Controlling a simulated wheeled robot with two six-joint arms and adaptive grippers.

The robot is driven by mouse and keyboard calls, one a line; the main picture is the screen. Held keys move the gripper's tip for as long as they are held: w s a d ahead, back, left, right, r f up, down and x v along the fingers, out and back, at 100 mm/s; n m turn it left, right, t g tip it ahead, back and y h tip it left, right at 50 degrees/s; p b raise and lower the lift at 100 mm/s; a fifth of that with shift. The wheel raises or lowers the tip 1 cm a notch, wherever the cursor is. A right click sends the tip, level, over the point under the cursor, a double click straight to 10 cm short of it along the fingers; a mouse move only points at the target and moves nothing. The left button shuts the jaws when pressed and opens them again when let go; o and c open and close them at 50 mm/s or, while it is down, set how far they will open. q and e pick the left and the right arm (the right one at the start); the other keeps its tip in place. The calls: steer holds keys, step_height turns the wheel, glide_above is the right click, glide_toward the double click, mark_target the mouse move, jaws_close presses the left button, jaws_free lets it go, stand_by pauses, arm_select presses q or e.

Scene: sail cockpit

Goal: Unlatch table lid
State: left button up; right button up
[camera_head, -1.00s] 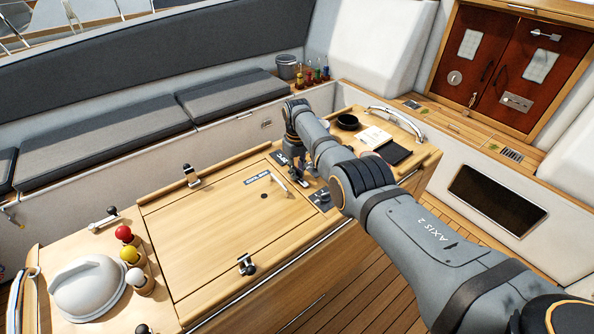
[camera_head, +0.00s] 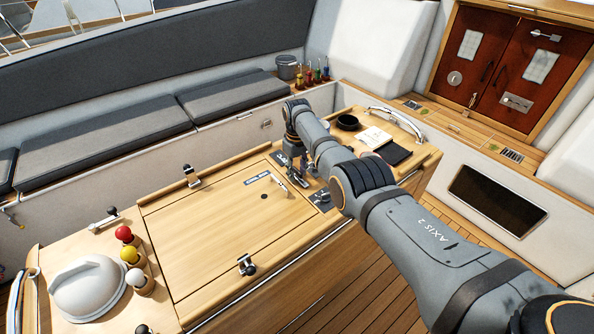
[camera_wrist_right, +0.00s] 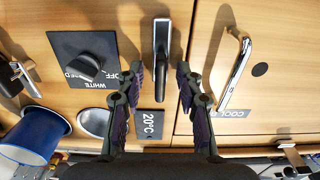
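The table lid (camera_head: 215,225) is a wide wooden panel, lying flat and closed. One metal and black latch (camera_head: 192,176) sits on its far edge and another latch (camera_head: 246,265) on its near edge. My right gripper (camera_head: 300,178) is low over the table, just right of the lid. In the right wrist view its fingers (camera_wrist_right: 158,78) are open, one on each side of a black and silver lever (camera_wrist_right: 161,50). I see a gap on both sides of the lever. The fingers largely hide the lever in the head view. My left gripper is not in view.
A silver handle (camera_wrist_right: 235,68) stands right of the fingers, near the cool label. A black knob (camera_wrist_right: 88,66) and a blue cup (camera_wrist_right: 32,133) are on the left.

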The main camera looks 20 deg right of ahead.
mark_target(297, 170)
step_height(297, 170, up, 12)
stand_by(0.4)
